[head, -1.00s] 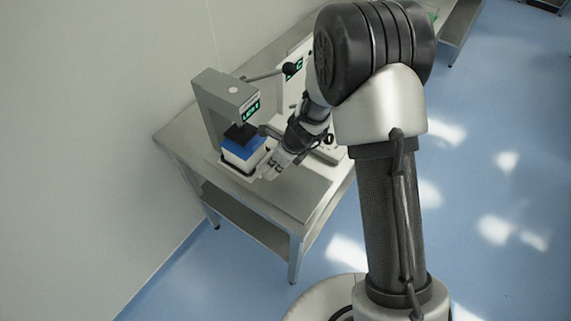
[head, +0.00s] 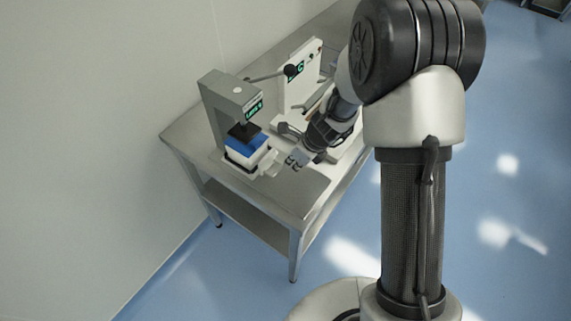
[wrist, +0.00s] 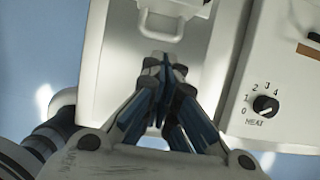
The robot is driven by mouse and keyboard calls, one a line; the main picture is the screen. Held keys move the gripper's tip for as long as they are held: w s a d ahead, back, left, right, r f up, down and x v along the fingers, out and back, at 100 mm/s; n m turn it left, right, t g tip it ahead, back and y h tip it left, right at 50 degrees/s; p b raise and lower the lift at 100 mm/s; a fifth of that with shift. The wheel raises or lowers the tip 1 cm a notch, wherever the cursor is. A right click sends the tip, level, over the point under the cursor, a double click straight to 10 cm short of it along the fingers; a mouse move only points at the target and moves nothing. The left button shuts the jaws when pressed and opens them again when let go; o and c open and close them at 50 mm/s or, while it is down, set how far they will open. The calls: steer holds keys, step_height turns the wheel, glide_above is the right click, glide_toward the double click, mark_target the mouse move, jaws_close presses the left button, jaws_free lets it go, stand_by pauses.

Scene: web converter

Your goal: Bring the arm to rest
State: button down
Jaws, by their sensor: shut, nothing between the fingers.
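My gripper (head: 291,163) is above the metal bench (head: 300,196) in the head view, to the right of a small grey press (head: 216,108). A white box with a blue top (head: 247,145) sits under the press head. In the wrist view my gripper (wrist: 163,72) has its fingertips together with nothing between them. A white handle (wrist: 162,22) shows just beyond the fingertips, apart or touching I cannot tell. My arm reaches over the bench from the right.
A white machine (head: 299,82) with a black-knobbed lever (head: 291,70) stands behind the press. Its heat dial (wrist: 265,105) shows at right in the wrist view. A pale wall (head: 100,120) is at left.

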steer(key=p+v, duration=0.1)
steer(key=v, duration=0.4)
steer(key=shift+w+p, duration=0.2)
steer(key=shift+p, duration=0.1)
steer(key=s+d+r+n+b, duration=0.2)
steer(key=s+r+n+b, duration=0.3)
steer(key=s+r+n, duration=0.7)
steer(key=s+d+r+n+t+h+b, duration=0.1)
steer(key=s+d+r+n, duration=0.1)
steer(key=s+d+n, duration=0.2)
steer(key=s+d+r+n+t+h+b, duration=0.1)
steer(key=s+d+n, duration=0.3)
steer(key=s+n, duration=0.5)
steer(key=shift+s+r+h+b, duration=0.35)
steer(key=shift+r+h+b, duration=0.35)
steer(key=shift+h+b, duration=0.1)
